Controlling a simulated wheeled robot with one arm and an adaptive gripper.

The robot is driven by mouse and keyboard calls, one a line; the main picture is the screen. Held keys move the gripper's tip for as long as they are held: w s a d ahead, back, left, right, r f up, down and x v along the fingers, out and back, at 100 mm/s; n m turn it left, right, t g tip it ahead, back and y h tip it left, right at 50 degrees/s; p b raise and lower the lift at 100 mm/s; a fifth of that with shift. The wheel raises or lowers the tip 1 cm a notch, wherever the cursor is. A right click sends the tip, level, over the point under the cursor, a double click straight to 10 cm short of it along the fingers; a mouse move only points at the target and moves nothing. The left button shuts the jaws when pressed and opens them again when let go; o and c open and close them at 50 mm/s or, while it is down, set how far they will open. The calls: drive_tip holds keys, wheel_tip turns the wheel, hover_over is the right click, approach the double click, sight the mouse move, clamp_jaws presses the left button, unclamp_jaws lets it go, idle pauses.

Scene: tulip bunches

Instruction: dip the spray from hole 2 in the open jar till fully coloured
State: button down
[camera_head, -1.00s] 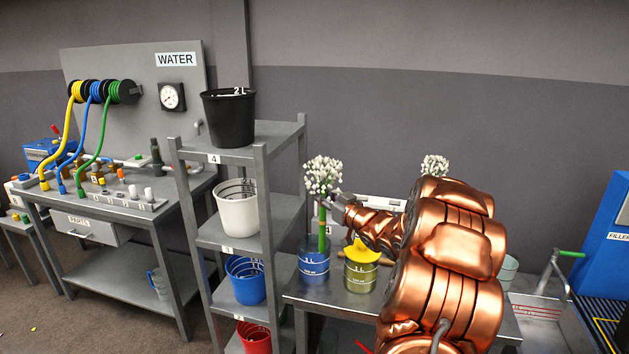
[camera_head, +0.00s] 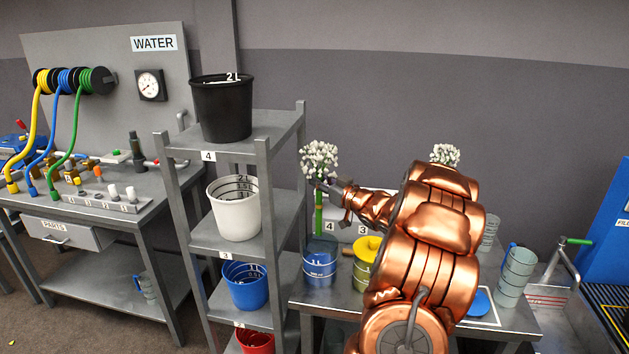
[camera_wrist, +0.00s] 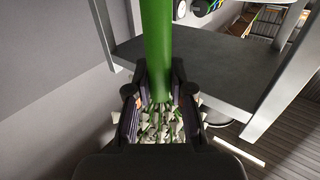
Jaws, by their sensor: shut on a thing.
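My gripper (camera_head: 328,187) is shut on the green stem of a spray with a white flower head (camera_head: 319,159). The spray is upright, with the head above the fingers. In the wrist view, the fingers (camera_wrist: 155,100) close on the green stem (camera_wrist: 157,45), and white blossoms (camera_wrist: 155,128) show behind. The stem's lower end meets the top of a blue jar (camera_head: 320,265); I cannot tell whether it is inside. A yellow jar (camera_head: 363,262) stands to its right, partly hidden by my arm. Another white flower head (camera_head: 445,153) shows beyond my arm. The holes are hidden.
A grey shelf rack (camera_head: 265,190) with black (camera_head: 222,110), white (camera_head: 234,207) and blue (camera_head: 245,285) buckets stands close left of the spray. Grey-green jugs (camera_head: 516,275) stand on the table (camera_head: 515,318) at right. My arm hides the table's middle.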

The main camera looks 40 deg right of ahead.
sight(321, 234)
drive_tip(key=shift+s+d+f+b, duration=0.1)
drive_tip(key=shift+f+b, duration=2.35)
drive_tip(key=shift+f, duration=1.9)
drive_tip(key=shift+s+d+f+b, duration=0.1)
drive_tip(key=shift+f+b, duration=2.3)
drive_tip(key=shift+f, duration=1.95)
